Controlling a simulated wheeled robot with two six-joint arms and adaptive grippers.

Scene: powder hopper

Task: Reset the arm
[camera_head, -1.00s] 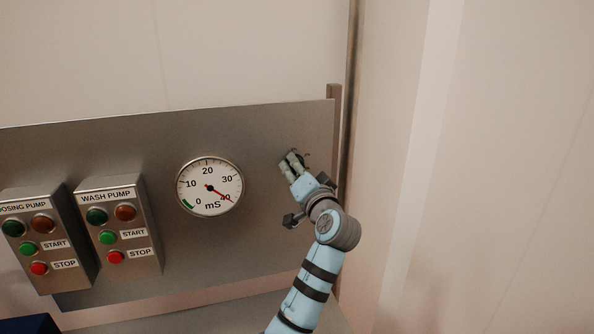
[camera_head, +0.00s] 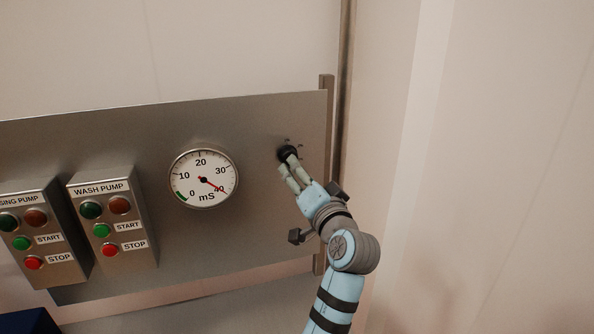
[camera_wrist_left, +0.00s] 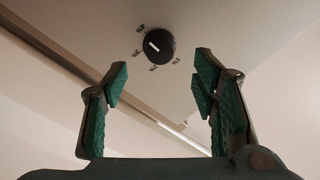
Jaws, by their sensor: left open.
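My left gripper (camera_head: 291,174) is open in front of the steel panel, just below and right of a black rotary knob (camera_head: 287,153). In the left wrist view the open fingers of the gripper (camera_wrist_left: 157,92) have nothing between them. The knob (camera_wrist_left: 159,46) shows beyond the fingertips there, with a white pointer line and small marks around it that are too small to read. The fingers look apart from the knob. My right gripper is not in view.
The steel panel (camera_head: 255,215) carries a round mS gauge (camera_head: 203,179) left of the knob. Further left are the wash pump box (camera_head: 113,225) and another pump box (camera_head: 38,245), both with buttons. A vertical pipe (camera_head: 343,100) runs beside the panel's right edge.

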